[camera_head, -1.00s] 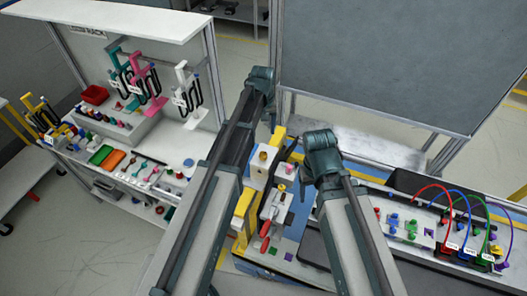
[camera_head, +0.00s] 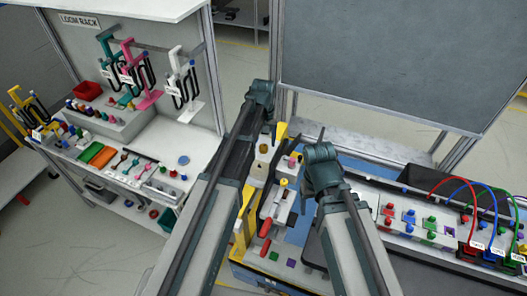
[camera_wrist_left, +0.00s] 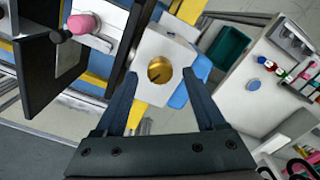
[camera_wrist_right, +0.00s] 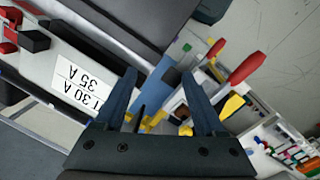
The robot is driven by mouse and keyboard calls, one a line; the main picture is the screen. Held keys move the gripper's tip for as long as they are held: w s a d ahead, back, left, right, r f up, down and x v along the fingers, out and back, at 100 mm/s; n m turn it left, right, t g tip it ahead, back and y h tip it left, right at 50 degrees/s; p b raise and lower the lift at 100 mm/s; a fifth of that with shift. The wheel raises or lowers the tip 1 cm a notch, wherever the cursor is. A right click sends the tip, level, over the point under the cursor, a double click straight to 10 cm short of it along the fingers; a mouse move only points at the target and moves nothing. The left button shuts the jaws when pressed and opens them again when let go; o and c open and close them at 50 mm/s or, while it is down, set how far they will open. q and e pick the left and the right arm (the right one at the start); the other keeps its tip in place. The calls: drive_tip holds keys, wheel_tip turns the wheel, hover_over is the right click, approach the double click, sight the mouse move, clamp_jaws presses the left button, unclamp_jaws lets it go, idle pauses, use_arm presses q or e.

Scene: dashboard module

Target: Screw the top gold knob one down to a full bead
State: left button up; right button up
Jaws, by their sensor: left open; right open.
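In the head view a gold knob (camera_head: 264,148) sits on top of a pale block beside my left arm. A second gold knob (camera_head: 284,183) stands lower, on the white fixture in front of it. In the left wrist view a gold knob (camera_wrist_left: 159,71) shows as a round gold disc in a white block. My left gripper (camera_wrist_left: 166,80) is open, its fingers to either side of the knob in the picture; their height above it is unclear. My right gripper (camera_wrist_right: 160,75) is open and empty, with a red-handled part (camera_wrist_right: 246,68) beyond it. Both gripper tips are largely hidden in the head view.
A pink knob (camera_wrist_left: 83,23) and a black plate (camera_wrist_left: 50,75) are near the left fingers. A white label plate (camera_wrist_right: 80,83) lies left of the right fingers. A loom rack (camera_head: 80,45) stands left; coloured cables (camera_head: 455,205) arch at the right.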

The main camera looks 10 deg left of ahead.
use_arm(q)
drive_tip(key=shift+f+b, duration=0.4)
drive_tip(key=shift+f, duration=0.4)
clamp_jaws()
